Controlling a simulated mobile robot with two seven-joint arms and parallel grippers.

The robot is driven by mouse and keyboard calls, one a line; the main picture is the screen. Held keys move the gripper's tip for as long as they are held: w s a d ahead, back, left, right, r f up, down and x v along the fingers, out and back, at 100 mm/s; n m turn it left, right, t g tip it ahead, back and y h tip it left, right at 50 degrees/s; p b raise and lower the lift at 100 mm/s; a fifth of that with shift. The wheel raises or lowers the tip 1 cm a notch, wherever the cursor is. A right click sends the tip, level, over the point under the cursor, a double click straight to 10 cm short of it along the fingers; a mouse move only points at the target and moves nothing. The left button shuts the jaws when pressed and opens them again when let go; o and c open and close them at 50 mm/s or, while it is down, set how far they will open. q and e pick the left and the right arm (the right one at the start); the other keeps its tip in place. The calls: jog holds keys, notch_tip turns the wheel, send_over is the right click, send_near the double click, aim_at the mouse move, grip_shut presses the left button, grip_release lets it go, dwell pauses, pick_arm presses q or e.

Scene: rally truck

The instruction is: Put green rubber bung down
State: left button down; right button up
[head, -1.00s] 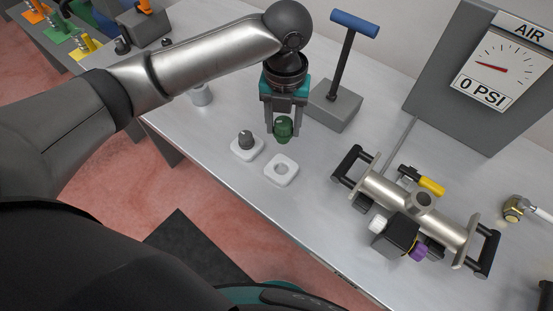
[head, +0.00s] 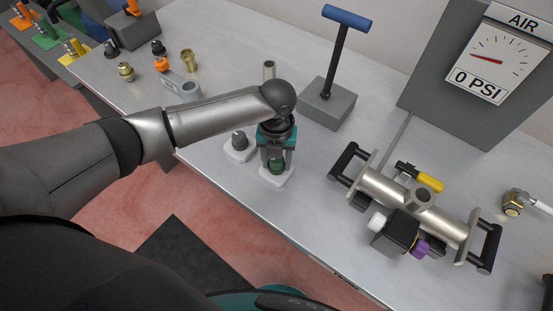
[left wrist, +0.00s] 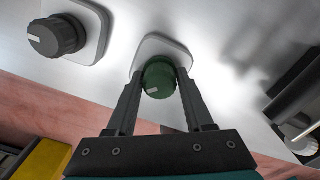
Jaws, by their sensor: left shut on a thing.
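Whether the bung is fully seated in the holder cannot be told. My right gripper is not in view.
The grey block with the blue-handled bar (head: 330,102) is behind. A metal valve assembly (head: 410,206) lies to the right. Brass fittings (head: 189,59) stand at the back left.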

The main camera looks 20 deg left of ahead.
aim_at(277, 160)
pick_arm(q)
jog(key=shift+f, duration=0.15)
jog(key=shift+c, duration=1.4)
grip_release()
notch_tip(277, 160, up, 12)
jog(key=p, duration=0.1)
jog(key=shift+r+p, duration=0.2)
jog(key=shift+p, duration=0.15)
